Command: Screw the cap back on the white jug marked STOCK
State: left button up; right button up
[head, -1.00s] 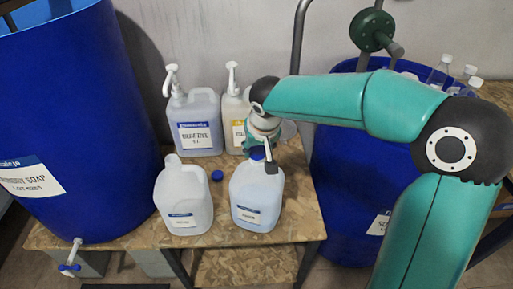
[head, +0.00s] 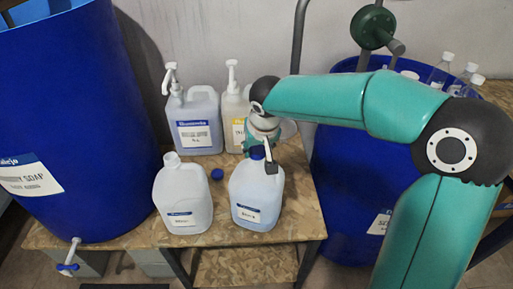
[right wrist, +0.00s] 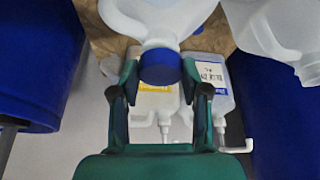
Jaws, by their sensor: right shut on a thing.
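Two white translucent jugs stand on the chipboard table in the head view. My right gripper (head: 268,160) reaches down to the mouth of the right jug (head: 256,194), shut on a blue cap (head: 256,152). In the right wrist view the blue cap (right wrist: 160,66) is between the fingers, against the jug's neck; how far it is threaded does not show. The left jug (head: 183,197) has an open mouth, and a loose blue cap (head: 217,174) lies between the jugs. Both front labels are too small to read surely, so I cannot tell which is STOCK. My left gripper is out of view.
A blue-dye pump bottle (head: 195,122) and a yellowish pump bottle (head: 234,112) stand behind the jugs on the table (head: 110,232). A large blue drum (head: 75,120) stands at left, another (head: 340,190) at right behind my arm. Clear bottles (head: 455,75) are at upper right.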

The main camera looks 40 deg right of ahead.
jog(key=shift+f+b, duration=0.3)
jog(key=shift+b, duration=0.2)
dwell(0.6)
jog(key=shift+a+f+m+h+b, duration=0.15)
jog(key=shift+m+h+b, duration=0.25)
jog(key=shift+m+b, duration=0.55)
jog(key=shift+m+g+h+b, duration=0.4)
jog(key=shift+m+b, duration=0.05)
jog(key=shift+m, duration=1.5)
jog(key=shift+w+a+m+g, duration=0.1)
jog(key=shift+m+g, duration=0.3)
jog(key=shift+m, duration=0.1)
jog(key=shift+w+m+g+h, duration=0.1)
jog(key=shift+m+g+h, duration=0.35)
jog(key=shift+m, duration=0.75)
jog(key=shift+m+g, duration=0.35)
jog(key=shift+m, duration=0.75)
